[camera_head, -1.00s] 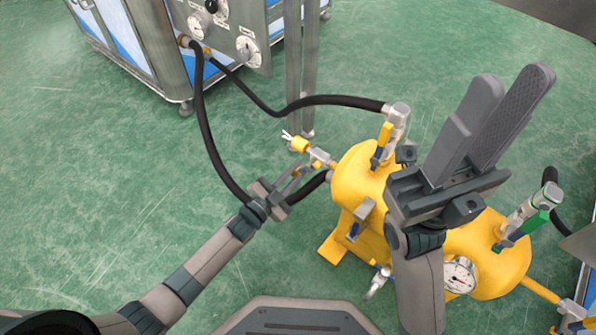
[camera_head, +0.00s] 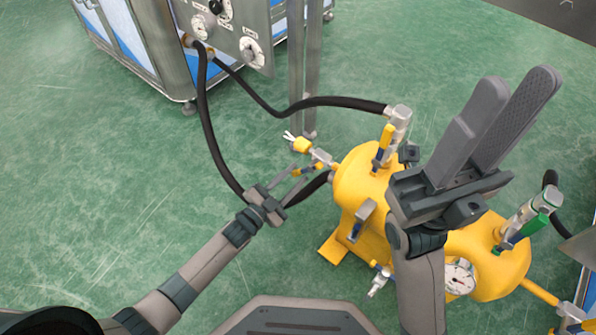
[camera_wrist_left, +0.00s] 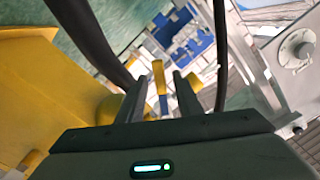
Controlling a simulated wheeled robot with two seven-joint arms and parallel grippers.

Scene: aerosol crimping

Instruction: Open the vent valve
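The yellow tank (camera_head: 362,180) lies across the right half of the head view, with valves along it. At its left end is a small metal valve fitting (camera_head: 321,157) with a yellow end piece and white prongs. My left gripper (camera_head: 300,176) is just beside this fitting, fingers pointing at it. In the left wrist view a yellow lever with a blue lower part (camera_wrist_left: 159,80) shows between its two separated fingers (camera_wrist_left: 162,90); contact cannot be told. My right gripper (camera_head: 515,88) is open and empty, raised in front of the tank and hiding part of it.
Another hose (camera_head: 205,125) hangs close behind my left gripper. A metal post (camera_head: 304,70) stands behind. The green floor at left is clear.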

